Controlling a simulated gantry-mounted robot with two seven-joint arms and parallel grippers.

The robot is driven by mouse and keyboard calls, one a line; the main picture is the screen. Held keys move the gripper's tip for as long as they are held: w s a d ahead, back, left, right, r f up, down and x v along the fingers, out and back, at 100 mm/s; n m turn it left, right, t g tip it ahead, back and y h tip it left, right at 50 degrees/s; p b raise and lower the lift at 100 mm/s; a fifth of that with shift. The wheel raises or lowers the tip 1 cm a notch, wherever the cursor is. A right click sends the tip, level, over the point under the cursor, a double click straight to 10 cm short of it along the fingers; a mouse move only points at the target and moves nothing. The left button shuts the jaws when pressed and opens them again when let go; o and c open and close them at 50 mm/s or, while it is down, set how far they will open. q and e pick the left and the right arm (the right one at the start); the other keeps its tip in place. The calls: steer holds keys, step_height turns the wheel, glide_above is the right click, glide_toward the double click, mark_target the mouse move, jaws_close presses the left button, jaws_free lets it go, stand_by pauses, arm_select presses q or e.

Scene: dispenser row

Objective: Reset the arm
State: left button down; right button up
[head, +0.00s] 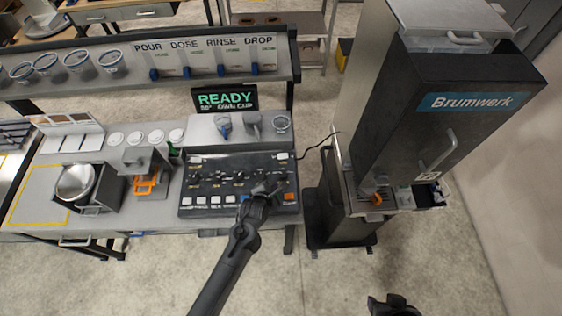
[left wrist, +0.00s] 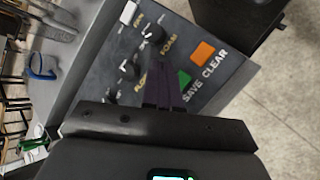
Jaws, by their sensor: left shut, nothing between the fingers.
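My left gripper (head: 270,186) is shut and empty over the right part of the black control panel (head: 225,165) in the head view. In the left wrist view its closed fingers (left wrist: 164,94) point at the panel between the FOAM knob (left wrist: 153,34) and the green SAVE button (left wrist: 184,79). The orange CLEAR button (left wrist: 202,52) lies just to the right. I cannot tell whether the fingertips touch the panel. A dark part of my right gripper (head: 393,305) shows at the bottom edge; its fingers cannot be made out.
A READY display (head: 226,99) stands behind the panel. The tall Brumwerk machine (head: 440,125) stands to the right, with a gap of floor between. A metal bowl (head: 76,182) and an orange item (head: 146,182) are on the counter's left. The floor in front is clear.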

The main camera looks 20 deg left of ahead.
arm_select(q)
steer(key=shift+s, duration=0.1)
steer(key=shift+s+f, duration=0.25)
steer(key=shift+f, duration=0.1)
steer(key=s+a+f+m+g, duration=0.2)
steer(key=s+a, duration=0.4)
steer(key=s, duration=0.6)
steer(key=s+r+m+g, duration=0.1)
steer(key=s+r+m, duration=0.5)
steer(key=m, duration=0.7)
steer(key=s+r+m+g+p, duration=0.1)
steer(key=s+r+m+g, duration=0.1)
steer(key=s+r+m, duration=0.5)
step_height(320, 180, up, 4)
steer(key=m, duration=0.6)
steer(key=shift+s+m+g, duration=0.2)
steer(key=shift+m+g, duration=0.1)
